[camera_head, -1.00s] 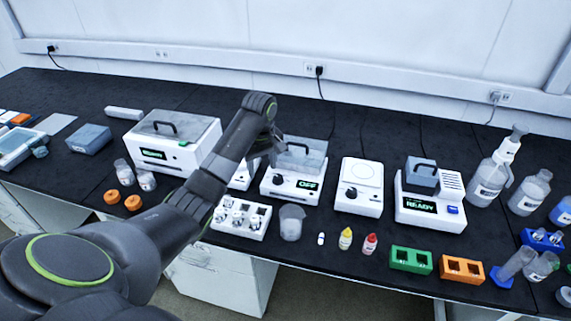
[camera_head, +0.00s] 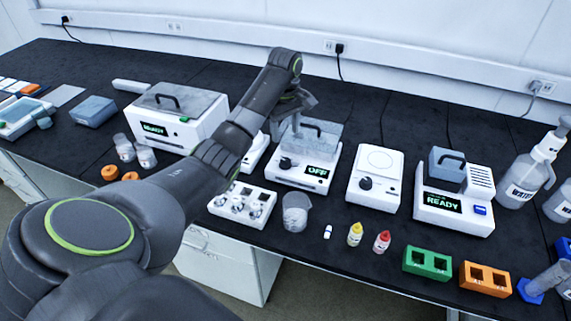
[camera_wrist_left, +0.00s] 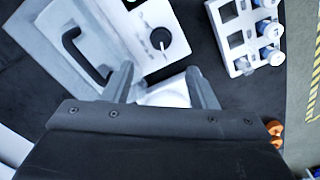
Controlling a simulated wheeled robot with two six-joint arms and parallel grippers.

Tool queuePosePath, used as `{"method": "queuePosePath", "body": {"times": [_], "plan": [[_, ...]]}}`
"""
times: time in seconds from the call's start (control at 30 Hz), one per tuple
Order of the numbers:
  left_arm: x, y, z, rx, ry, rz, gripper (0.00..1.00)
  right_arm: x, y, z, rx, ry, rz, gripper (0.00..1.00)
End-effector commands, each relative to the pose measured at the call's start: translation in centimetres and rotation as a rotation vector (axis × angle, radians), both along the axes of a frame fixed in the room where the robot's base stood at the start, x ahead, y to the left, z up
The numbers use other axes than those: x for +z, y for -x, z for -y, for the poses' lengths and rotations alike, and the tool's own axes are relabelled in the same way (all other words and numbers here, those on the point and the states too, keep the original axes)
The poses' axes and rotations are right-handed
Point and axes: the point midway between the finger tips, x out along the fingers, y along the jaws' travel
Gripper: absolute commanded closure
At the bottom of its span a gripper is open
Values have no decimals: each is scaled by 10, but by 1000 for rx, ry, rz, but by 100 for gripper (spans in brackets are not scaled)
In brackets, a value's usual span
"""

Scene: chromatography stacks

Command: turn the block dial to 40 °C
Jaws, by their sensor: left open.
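The block heater (camera_head: 304,178) is a white unit with a clear lid and a green "OFF" display, in the middle of the bench. Its black dial (camera_head: 285,163) is on the front left, beside the display. In the left wrist view the dial (camera_wrist_left: 161,39) has a white pointer mark and lies beyond the fingertips. My left gripper (camera_head: 300,122) is above the back left of the block's lid, partly hidden by its own wrist. In the left wrist view the gripper (camera_wrist_left: 158,80) is open and empty, apart from the dial. My right gripper is not in view.
A white vial rack (camera_head: 243,204) and a beaker (camera_head: 295,212) stand in front of the block. A white dial unit (camera_head: 374,180) and a "READY" unit (camera_head: 452,205) stand to its right. A partly hidden white unit (camera_head: 256,152) is at its left.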

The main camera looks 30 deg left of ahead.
Motion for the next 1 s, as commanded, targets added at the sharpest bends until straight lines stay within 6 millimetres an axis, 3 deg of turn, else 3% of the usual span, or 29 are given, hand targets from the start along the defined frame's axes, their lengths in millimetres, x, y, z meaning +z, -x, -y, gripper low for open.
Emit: {"method": "queuePosePath", "body": {"times": [0.17,0.5,0.93,1.0], "plan": [[-41,2,1,0,3,-9,48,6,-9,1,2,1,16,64],[-99,2,1,0,2,-7,48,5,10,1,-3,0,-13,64],[-110,1,0,0,0,-4,48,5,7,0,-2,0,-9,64],[-110,1,0,0,0,-4,54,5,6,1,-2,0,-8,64]]}}
